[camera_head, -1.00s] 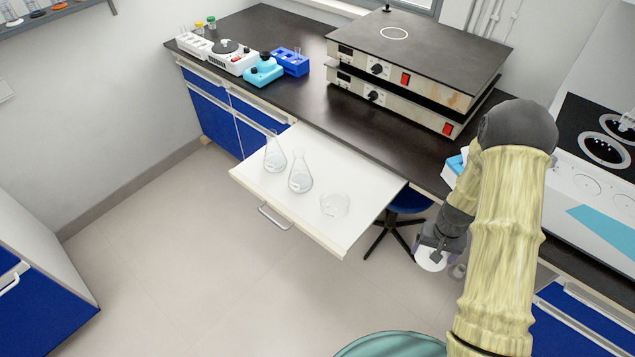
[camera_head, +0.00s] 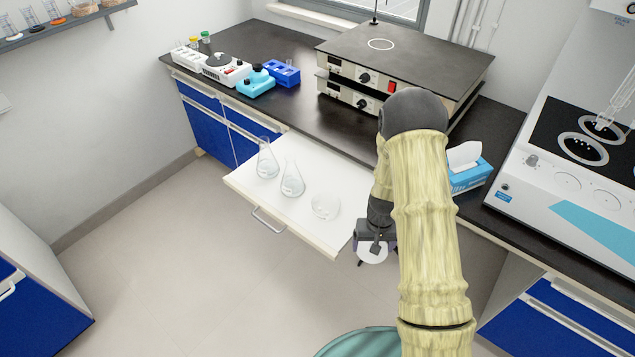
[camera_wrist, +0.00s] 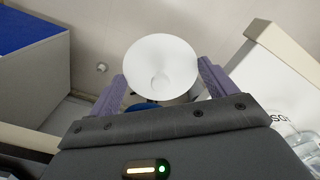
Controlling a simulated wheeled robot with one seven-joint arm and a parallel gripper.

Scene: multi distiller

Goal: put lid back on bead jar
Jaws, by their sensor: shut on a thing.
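My gripper (camera_head: 375,243) hangs off the right side of the pulled-out white drawer, low beside it. It is shut on a white round lid (camera_head: 373,254). In the wrist view the lid (camera_wrist: 160,62) sits between the two purple fingers of my gripper (camera_wrist: 162,74), its broad face towards the camera with a small round mark near its middle. No jar with beads can be made out in either view. A low clear glass vessel (camera_head: 325,206) stands on the drawer, left of my gripper; its contents cannot be told.
Two conical flasks (camera_head: 291,180) stand on the white drawer (camera_head: 245,186). The dark bench (camera_head: 300,110) behind carries two stacked hotplates (camera_head: 400,60) and a blue tissue box (camera_head: 466,170). A white apparatus (camera_head: 560,180) stands at right. The floor left of the drawer is clear.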

